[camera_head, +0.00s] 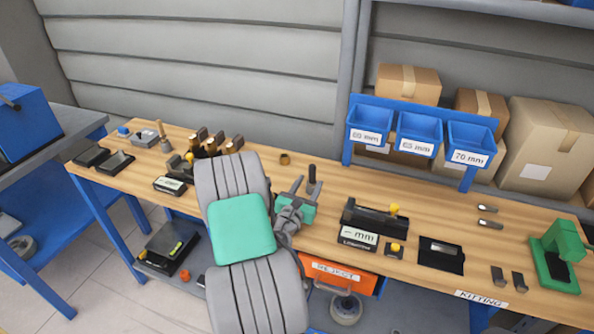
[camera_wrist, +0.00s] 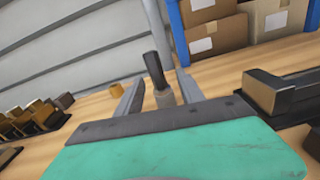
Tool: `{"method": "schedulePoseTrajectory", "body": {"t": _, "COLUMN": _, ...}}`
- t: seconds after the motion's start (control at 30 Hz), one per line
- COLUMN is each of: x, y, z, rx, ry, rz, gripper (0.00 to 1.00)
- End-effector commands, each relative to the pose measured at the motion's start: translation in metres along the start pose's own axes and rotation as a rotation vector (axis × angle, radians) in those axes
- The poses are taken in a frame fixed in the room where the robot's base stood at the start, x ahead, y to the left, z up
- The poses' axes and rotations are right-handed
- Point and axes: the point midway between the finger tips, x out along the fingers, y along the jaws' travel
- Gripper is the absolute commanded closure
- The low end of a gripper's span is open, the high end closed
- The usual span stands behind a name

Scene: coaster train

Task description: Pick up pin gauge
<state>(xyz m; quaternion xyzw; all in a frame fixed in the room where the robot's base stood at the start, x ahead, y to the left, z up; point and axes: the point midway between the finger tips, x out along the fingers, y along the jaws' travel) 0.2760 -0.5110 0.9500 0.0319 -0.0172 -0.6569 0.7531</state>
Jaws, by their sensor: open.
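The likely pin gauge (camera_head: 312,175) is a small upright piece with a dark handle, standing on the wooden bench just beyond my gripper. In the wrist view the pin gauge (camera_wrist: 154,70) shows its black handle tilted a little left and a grey lower part. My gripper (camera_head: 302,191) is open, low over the bench. Its two grey fingers reach forward on either side of the gauge's grey part in the wrist view. I cannot tell whether either finger touches it. The gauge's base is hidden behind the gripper body.
A black measuring device (camera_head: 375,220) with an "mm" display stands right of my gripper. A small brass piece (camera_head: 285,159) sits behind it to the left. Blue bins (camera_head: 419,134) and cardboard boxes (camera_head: 542,150) line the back. An orange reject bin (camera_head: 340,274) hangs at the front.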

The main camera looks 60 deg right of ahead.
Motion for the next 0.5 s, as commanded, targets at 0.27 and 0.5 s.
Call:
{"method": "schedulePoseTrajectory", "body": {"t": 0.27, "x": 0.033, "y": 0.000, "z": 0.001, "rx": -0.077, "ry": -0.016, "rz": 0.018, "gripper": 0.55}}
{"method": "schedulePoseTrajectory", "body": {"t": 0.5, "x": 0.073, "y": 0.005, "z": 0.000, "rx": -0.075, "ry": -0.015, "rz": 0.018, "gripper": 0.55}}
